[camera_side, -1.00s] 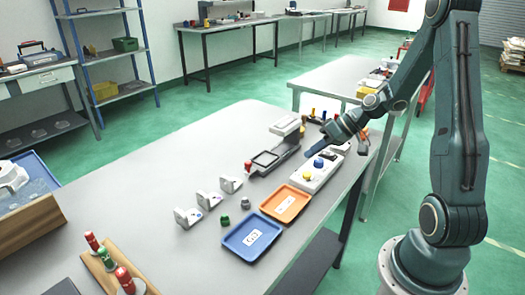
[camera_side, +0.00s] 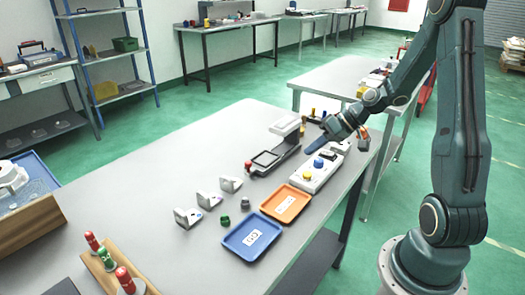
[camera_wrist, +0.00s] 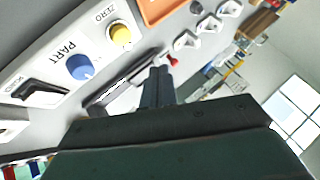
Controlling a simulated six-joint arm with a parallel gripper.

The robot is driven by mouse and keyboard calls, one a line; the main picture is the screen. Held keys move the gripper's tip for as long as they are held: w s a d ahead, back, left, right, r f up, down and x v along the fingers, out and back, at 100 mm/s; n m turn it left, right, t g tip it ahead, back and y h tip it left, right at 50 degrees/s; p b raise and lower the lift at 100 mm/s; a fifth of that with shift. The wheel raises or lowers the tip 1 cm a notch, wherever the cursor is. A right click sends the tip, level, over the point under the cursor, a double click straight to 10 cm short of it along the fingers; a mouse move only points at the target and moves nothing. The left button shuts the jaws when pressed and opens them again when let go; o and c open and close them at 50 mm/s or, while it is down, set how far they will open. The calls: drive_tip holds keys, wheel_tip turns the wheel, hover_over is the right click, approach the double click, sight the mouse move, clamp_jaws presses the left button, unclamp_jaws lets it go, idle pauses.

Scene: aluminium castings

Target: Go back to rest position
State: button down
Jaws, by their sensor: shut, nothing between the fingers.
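My gripper (camera_side: 312,147) is above the grey bench (camera_side: 150,165), over the back end of the white control box. Its fingers are together and empty. In the wrist view my gripper (camera_wrist: 158,80) points away from the camera with its fingers closed. The control box (camera_side: 312,181) has a blue knob (camera_side: 318,163) and a yellow knob (camera_side: 307,176). In the wrist view the blue knob (camera_wrist: 80,66) is labelled PART and the yellow knob (camera_wrist: 120,34) ZERO. I see no contact between the gripper and the box.
A grey fixture with a red knob (camera_side: 248,166) stands left of the box. An orange tray (camera_side: 304,210) and a blue tray (camera_side: 272,250) lie in front. The bench's left middle is clear.

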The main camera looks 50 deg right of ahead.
drive_tip(key=s+a+r+n+g+h, duration=0.2)
drive_tip(key=s+a+r+g+h, duration=0.15)
drive_tip(key=a+r, duration=0.65)
drive_tip(key=s+a+r+t+h, duration=0.1)
drive_tip(key=s+a+r, duration=0.1)
drive_tip(key=s, duration=0.4)
drive_tip(key=s+a+r+t, duration=0.1)
drive_tip(key=s+a+r, duration=0.2)
drive_tip(key=s, duration=0.4)
drive_tip(key=shift+s+a+r+h, duration=0.2)
drive_tip(key=shift+s+a+h, duration=0.15)
drive_tip(key=shift+a, duration=0.3)
